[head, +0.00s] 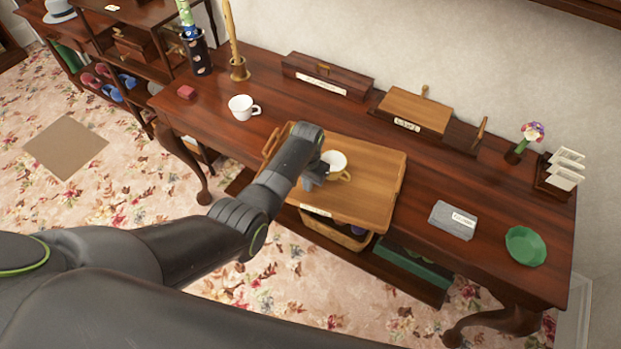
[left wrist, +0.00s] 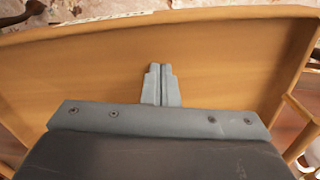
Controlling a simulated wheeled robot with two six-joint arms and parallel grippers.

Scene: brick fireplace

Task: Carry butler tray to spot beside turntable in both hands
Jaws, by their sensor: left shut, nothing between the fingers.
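The butler tray (head: 380,165) is a light wooden tray with raised sides. It rests on the dark wooden table near its front edge, and fills most of the left wrist view (left wrist: 60,75). A white cup (head: 336,160) with a yellowish handle shows at the tray, partly behind my gripper. My left gripper (head: 309,184) is over the tray, shut and empty; its closed fingers show in the left wrist view (left wrist: 161,75). I cannot tell whether they touch the tray. My right gripper is not in view. I see no turntable.
A white cup (head: 241,106) and red block (head: 186,92) stand left of the tray. A grey box (head: 453,220) and green dish (head: 526,246) are at the right. Wooden boxes (head: 328,76) line the back. A wicker basket (head: 335,233) sits beneath the table.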

